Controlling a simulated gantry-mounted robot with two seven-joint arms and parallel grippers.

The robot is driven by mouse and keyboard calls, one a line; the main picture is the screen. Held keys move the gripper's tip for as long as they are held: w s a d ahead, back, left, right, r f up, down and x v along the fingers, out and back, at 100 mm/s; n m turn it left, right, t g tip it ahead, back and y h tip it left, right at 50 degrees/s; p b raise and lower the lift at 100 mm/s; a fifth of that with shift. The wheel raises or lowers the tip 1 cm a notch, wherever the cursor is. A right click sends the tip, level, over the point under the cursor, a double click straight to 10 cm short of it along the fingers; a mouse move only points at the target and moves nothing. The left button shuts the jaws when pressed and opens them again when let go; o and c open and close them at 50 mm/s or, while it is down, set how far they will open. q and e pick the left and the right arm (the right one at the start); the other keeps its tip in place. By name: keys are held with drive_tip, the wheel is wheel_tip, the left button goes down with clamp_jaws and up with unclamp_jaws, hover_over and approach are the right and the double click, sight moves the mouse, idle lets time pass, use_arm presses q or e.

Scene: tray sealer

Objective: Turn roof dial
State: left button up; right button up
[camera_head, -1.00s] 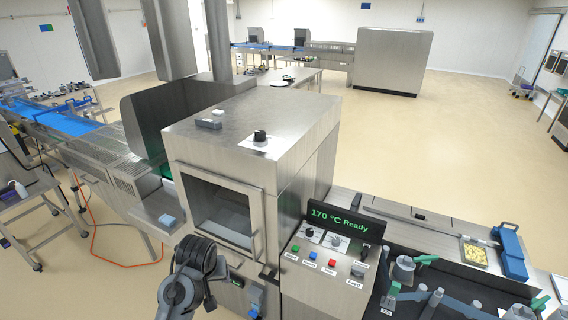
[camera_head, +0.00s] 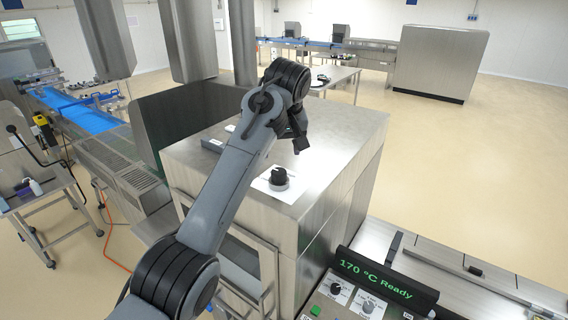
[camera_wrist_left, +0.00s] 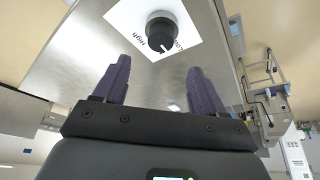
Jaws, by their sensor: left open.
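The roof dial (camera_head: 278,177) is a black knob on a white label plate on top of the steel sealer housing (camera_head: 345,140). In the left wrist view the dial (camera_wrist_left: 161,36) sits beyond my fingertips, centred a little right of the gap, with "High" and a second, partly readable word on its label. My left gripper (camera_head: 300,142) is above the roof, just behind and above the dial in the head view. Its two fingers (camera_wrist_left: 157,70) are apart with nothing between them, and they do not touch the dial. My right gripper is not in view.
A small grey block (camera_head: 212,145) lies on the roof left of my arm. Tall steel columns (camera_head: 185,40) rise behind the housing. The control panel with a green "170 °C Ready" display (camera_head: 385,280) is at the lower right. The roof right of the dial is clear.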

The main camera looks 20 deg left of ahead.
sight(279, 171)
use_arm(q)
drive_tip(key=p+x, duration=0.3)
drive_tip(key=x, duration=0.4)
drive_tip(key=shift+a+f, duration=0.1)
drive_tip(key=shift+f, duration=0.15)
drive_tip(key=shift+x, duration=1)
drive_tip(key=shift+c, duration=0.5)
drive_tip(key=c, duration=1)
